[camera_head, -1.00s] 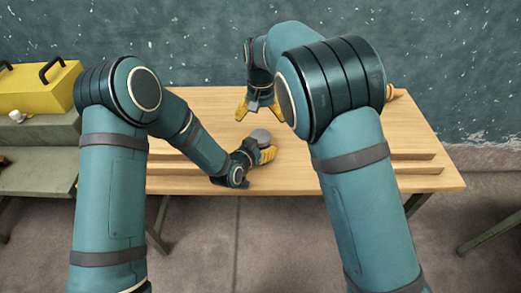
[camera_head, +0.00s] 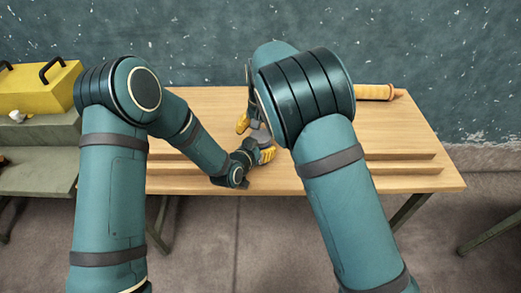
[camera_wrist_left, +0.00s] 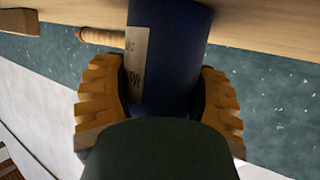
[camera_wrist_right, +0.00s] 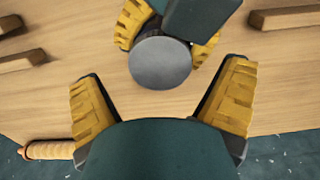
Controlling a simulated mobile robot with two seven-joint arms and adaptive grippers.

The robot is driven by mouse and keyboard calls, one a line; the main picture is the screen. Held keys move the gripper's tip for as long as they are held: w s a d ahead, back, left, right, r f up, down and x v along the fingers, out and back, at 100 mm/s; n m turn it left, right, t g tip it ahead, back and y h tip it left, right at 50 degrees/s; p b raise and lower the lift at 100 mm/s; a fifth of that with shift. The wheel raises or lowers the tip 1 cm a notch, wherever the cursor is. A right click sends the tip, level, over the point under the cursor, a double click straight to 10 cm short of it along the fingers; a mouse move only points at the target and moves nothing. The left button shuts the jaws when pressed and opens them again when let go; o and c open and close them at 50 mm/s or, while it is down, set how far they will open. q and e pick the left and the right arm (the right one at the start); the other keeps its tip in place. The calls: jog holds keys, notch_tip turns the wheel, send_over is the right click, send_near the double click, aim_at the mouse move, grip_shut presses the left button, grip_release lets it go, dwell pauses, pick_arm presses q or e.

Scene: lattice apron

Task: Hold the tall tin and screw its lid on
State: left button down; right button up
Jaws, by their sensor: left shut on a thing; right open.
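The tall tin (camera_wrist_left: 178,60) is dark blue with a pale label and shows in the left wrist view. My left gripper (camera_head: 262,151) is shut on it, with one yellow finger on each side. The grey round lid (camera_wrist_right: 160,63) shows face-on in the right wrist view, over the tin between the left fingers. It appears to sit on the tin's top, but the seam is hidden. My right gripper (camera_wrist_right: 160,88) is open, its fingers spread to either side just short of the lid, not touching it. In the head view my right arm partly hides the right gripper and tin.
The wooden table (camera_head: 210,105) is mostly clear around the tin. Low wooden rails (camera_head: 405,170) run along its front part. An orange ridged cylinder (camera_head: 375,92) lies at the back right. A yellow box (camera_head: 38,88) with black handles stands on a green bench (camera_head: 40,140) at the left.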

jog(key=shift+f, duration=1.15)
jog(key=c, duration=1.3)
jog(key=shift+m, duration=0.8)
jog(key=o, duration=1.3)
jog(key=shift+o, duration=0.2)
notch_tip(320, 180, up, 12)
